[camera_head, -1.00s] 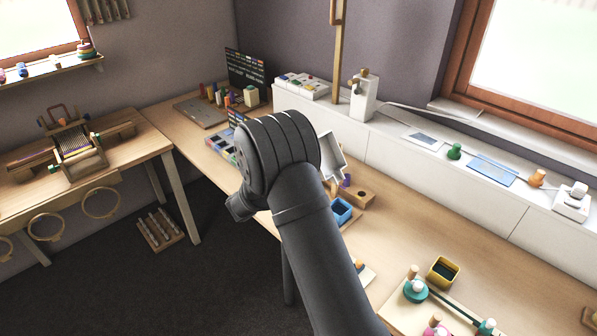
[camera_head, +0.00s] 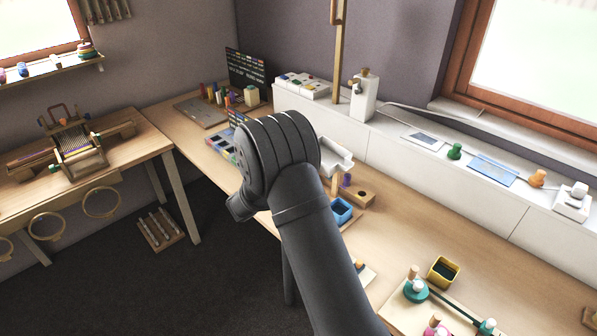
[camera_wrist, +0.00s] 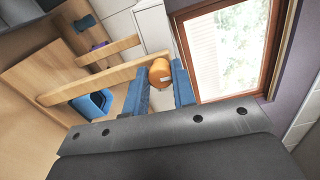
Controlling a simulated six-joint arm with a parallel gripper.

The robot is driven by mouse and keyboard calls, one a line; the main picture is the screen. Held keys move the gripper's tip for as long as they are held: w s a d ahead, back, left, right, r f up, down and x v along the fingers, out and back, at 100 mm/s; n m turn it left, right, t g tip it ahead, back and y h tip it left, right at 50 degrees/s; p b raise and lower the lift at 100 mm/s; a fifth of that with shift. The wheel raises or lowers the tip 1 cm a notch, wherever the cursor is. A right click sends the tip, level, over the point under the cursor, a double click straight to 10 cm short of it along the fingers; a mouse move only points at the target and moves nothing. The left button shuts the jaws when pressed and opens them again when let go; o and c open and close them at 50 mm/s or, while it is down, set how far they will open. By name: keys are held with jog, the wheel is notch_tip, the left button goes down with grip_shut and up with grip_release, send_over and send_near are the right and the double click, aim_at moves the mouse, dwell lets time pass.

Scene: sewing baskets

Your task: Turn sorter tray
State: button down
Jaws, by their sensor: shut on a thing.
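The white sorter tray (camera_head: 338,160) shows partly past my dark arm in the head view, tilted above the table; my arm hides the rest of it. In the wrist view my gripper (camera_wrist: 160,84) has its blue fingers shut on an orange knob (camera_wrist: 159,71). The knob sits at the end of a light wooden bar (camera_wrist: 100,81). How the knob joins the tray cannot be seen. My fingertips are hidden in the head view.
A blue open box (camera_head: 341,211) and a wooden block (camera_head: 360,197) stand near the tray. A yellow box (camera_head: 443,272) and a board of pegs are at the front right. A white cabinet (camera_head: 435,185) borders the table. Bare table lies between.

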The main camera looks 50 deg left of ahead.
jog(key=shift+n, duration=0.6)
jog(key=c, duration=1.2)
grip_release()
jog(key=shift+c, duration=0.2)
jog(key=s, duration=1.7)
jog(key=shift+s, duration=0.25)
jog(key=w, duration=1.7)
jog(key=shift+w, duration=0.25)
jog(key=shift+s, duration=0.15)
